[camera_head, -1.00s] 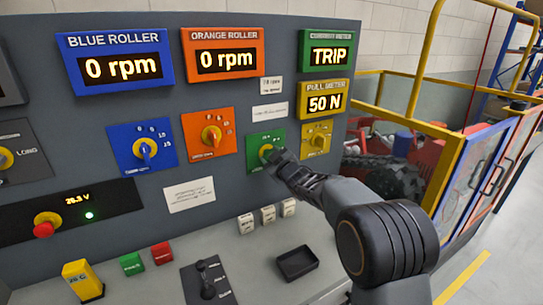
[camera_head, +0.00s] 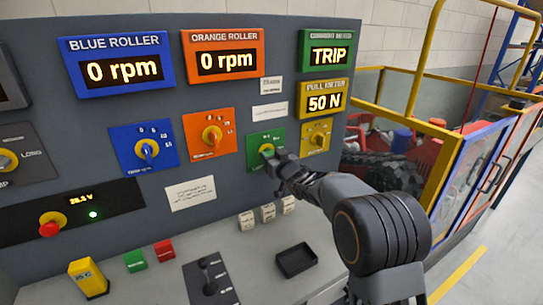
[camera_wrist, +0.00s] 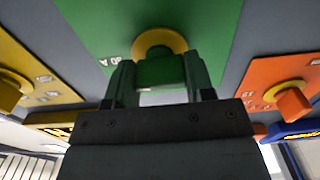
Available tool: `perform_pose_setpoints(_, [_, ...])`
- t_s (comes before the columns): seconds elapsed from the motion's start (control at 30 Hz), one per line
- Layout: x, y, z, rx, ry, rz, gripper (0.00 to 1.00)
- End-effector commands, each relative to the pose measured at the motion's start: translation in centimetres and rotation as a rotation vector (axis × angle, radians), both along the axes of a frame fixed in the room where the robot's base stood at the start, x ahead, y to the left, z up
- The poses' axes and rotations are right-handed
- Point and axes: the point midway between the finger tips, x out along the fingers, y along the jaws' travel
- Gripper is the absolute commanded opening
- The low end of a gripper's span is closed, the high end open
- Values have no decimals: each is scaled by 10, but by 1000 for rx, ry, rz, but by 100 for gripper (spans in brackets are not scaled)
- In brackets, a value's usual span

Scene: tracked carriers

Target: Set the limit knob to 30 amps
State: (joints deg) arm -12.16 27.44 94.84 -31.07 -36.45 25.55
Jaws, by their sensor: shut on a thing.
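The limit knob (camera_head: 266,151) is a green knob on a yellow ring, on the green plate (camera_head: 254,157) below the meters. My gripper (camera_head: 275,158) reaches it from the lower right. In the wrist view, the fingers stand on both sides of the green knob (camera_wrist: 160,72) and are shut on it. The current meter (camera_head: 329,52) reads TRIP.
An orange knob (camera_head: 212,136) sits left of the green plate and a yellow knob (camera_head: 318,138) sits close on its right. A blue knob (camera_head: 148,149) is farther left.

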Motion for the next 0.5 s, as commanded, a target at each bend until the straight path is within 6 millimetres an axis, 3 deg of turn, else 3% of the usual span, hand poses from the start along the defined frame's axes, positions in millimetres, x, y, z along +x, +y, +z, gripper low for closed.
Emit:
perform_pose_setpoints(0.43, [0,0,-1,5,5,0,25])
perform_pose_setpoints(0.47, [0,0,-1,5,5,0,52])
perform_pose_setpoints(0.5, [0,0,-1,4,5,0,56])
